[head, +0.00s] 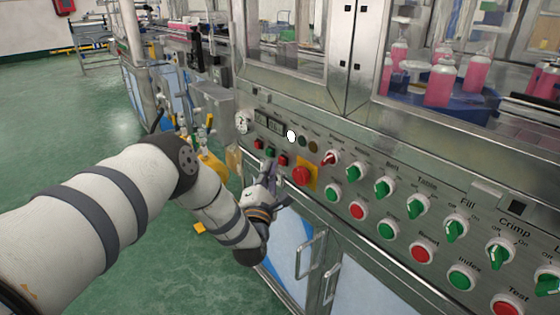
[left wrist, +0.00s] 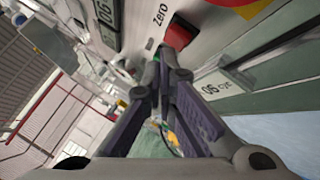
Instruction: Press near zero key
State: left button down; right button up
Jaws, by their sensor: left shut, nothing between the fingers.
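A red key (left wrist: 178,37) beside the printed word "Zero" shows in the left wrist view, just past my fingertips. In the head view, the near red key (head: 283,160) sits in the small key group below the two displays, left of the big red stop button. My left gripper (head: 271,168) is at the panel front, its tips close by this key. It also shows in the left wrist view (left wrist: 160,60), with its fingers together and nothing between them. I cannot tell whether the tips touch the key. My right gripper is out of view.
A green key (head: 270,153) and another red key (head: 258,145) lie farther along the panel. The red stop button (head: 302,176) on a yellow plate is close on the right. Several knobs and push buttons follow. Cabinet doors with a metal handle (head: 310,255) are below.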

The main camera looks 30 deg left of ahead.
pick_arm(q)
jog(key=shift+s+a, duration=0.1)
jog(key=shift+s, duration=0.1)
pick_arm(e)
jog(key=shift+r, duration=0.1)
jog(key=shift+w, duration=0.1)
pick_arm(q)
jog(key=s, duration=0.1)
jog(key=s+a+p, duration=0.1)
jog(key=s, duration=0.1)
jog(key=s+a+p, duration=0.1)
jog(key=shift+s, duration=0.35)
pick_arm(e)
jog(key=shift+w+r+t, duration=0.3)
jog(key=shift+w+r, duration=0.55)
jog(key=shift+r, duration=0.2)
